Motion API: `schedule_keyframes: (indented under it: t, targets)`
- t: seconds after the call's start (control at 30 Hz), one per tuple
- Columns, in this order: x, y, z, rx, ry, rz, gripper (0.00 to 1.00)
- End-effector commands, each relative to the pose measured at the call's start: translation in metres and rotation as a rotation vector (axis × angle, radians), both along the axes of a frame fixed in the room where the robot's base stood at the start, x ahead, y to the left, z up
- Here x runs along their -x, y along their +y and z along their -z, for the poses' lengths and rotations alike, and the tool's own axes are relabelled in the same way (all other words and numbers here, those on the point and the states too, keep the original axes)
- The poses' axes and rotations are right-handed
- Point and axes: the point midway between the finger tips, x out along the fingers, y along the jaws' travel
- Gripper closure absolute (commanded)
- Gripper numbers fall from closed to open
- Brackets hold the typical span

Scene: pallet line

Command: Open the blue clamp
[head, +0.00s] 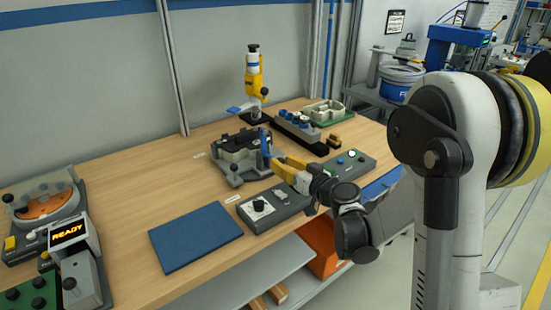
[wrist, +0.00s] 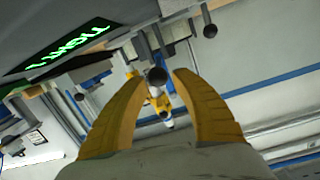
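The blue clamp (head: 265,143) shows in the head view as an upright blue lever at the right side of a dark grey fixture (head: 239,156) on the wooden bench. My gripper (head: 281,162) has yellow fingers and is just right of the lever, close to it; I cannot tell whether they touch. In the wrist view my gripper (wrist: 159,75) is open, its two curved fingers apart. A dark round end (wrist: 157,76) shows between the fingertips; I cannot tell what it belongs to or whether it is between them in depth. I cannot make out the blue clamp in the wrist view.
A grey box with a black knob (head: 258,208) and a button panel (head: 349,159) lie near my gripper at the bench front. A blue mat (head: 196,237) lies to the left. A yellow upright tool (head: 254,77) stands behind the fixture.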

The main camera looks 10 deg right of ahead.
Motion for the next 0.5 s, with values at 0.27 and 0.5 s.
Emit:
schedule_keyframes:
  t: [0.27,0.5]
  targets:
    - [0.051,-0.024,-0.007,0.000,0.000,0.004,0.68]
    - [0.065,-0.029,-0.009,0.000,-0.001,0.002,0.68]
